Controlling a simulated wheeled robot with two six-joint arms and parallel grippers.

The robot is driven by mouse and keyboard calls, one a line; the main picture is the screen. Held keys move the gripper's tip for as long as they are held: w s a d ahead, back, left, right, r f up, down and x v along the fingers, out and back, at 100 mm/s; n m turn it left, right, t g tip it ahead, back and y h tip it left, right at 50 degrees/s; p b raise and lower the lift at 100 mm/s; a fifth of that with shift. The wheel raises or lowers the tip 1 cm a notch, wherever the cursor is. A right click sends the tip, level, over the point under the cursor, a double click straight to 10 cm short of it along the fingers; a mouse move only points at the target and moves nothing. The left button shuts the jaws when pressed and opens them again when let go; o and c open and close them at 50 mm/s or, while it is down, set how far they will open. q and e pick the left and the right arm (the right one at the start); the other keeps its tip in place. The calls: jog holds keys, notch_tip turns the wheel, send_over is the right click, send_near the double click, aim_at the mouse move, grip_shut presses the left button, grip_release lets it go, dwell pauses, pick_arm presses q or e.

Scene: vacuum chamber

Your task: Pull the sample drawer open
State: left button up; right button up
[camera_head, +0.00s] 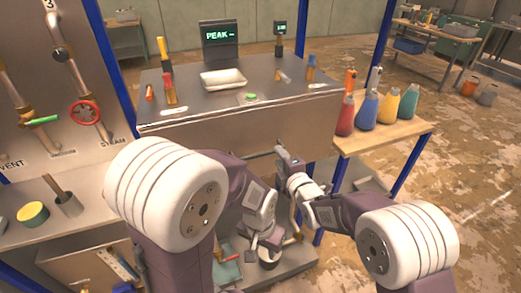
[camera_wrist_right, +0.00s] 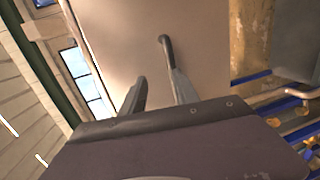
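The sample drawer's broad metal front (camera_head: 235,137) spans the bench under the worktop and looks shut. In the right wrist view the drawer front (camera_wrist_right: 140,40) fills the upper middle. A dark bar handle (camera_wrist_right: 166,46) stands out from it and runs down behind one finger. My right gripper (camera_head: 284,155) is at the drawer front's lower right part. In the wrist view its fingers (camera_wrist_right: 157,88) are apart, with the handle close to the right finger. I cannot tell whether the handle lies between them. My left gripper (camera_head: 258,242) hangs low before the bench; its fingers are unclear.
A monitor (camera_head: 220,40), a metal tray (camera_head: 223,79) and several tools stand on the worktop. Coloured bottles (camera_head: 367,106) stand on a wooden side table (camera_head: 385,134) at the right. Blue posts (camera_head: 102,45) flank the bench. A pipe panel with a red valve wheel (camera_head: 85,113) is at the left.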

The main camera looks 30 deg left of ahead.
aim_at(259, 156)
jog(key=s+a+f+g, duration=0.1)
jog(key=s+a+f, duration=0.1)
jog(key=s, duration=0.2)
jog(key=shift+n, duration=0.4)
jog(key=p+x, duration=0.1)
jog(key=x, duration=0.8)
jog(key=shift+w+a+r, duration=0.1)
jog(key=shift+w+a, duration=0.05)
jog(key=shift+a, duration=0.05)
grip_shut()
dwell(0.6)
